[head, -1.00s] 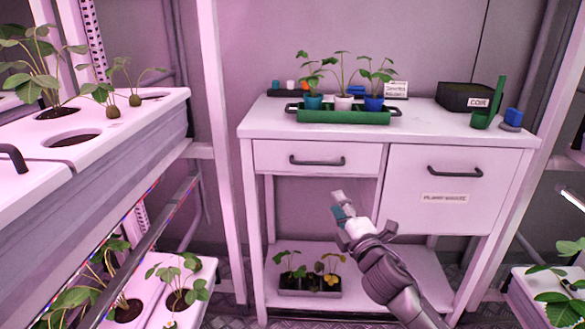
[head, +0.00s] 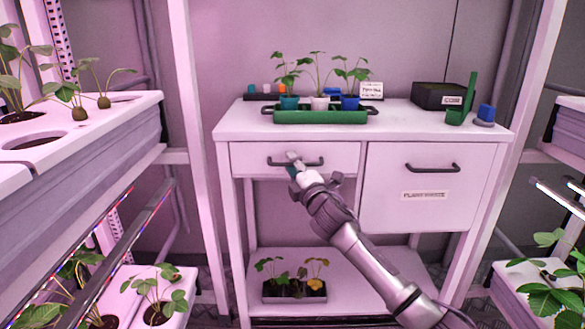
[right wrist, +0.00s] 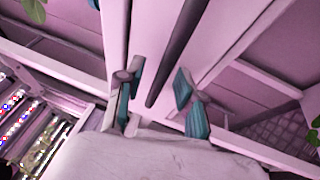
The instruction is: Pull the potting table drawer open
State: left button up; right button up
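The potting table (head: 225,130) has a white drawer (head: 345,150) at its upper left, flush with the front, so it looks closed. A dark bar handle (head: 312,163) runs across the drawer front. My right gripper (head: 293,162) is at the left half of this handle and hides part of it. In the right wrist view the handle (right wrist: 178,52) runs between the two teal-padded fingers of my right gripper (right wrist: 158,82). The fingers are apart, one on each side of the bar, with gaps visible. My left gripper is not in view.
A plant waste door (head: 395,205) with its own handle is right of the drawer. A green tray (head: 320,117) with seedlings and a dark box (head: 435,95) stand on the tabletop. Racks with plants flank both sides. A seedling tray (head: 293,297) sits on the lower shelf.

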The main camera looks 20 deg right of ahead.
jog(key=shift+w, duration=0.15)
grip_shut()
dwell(0.4)
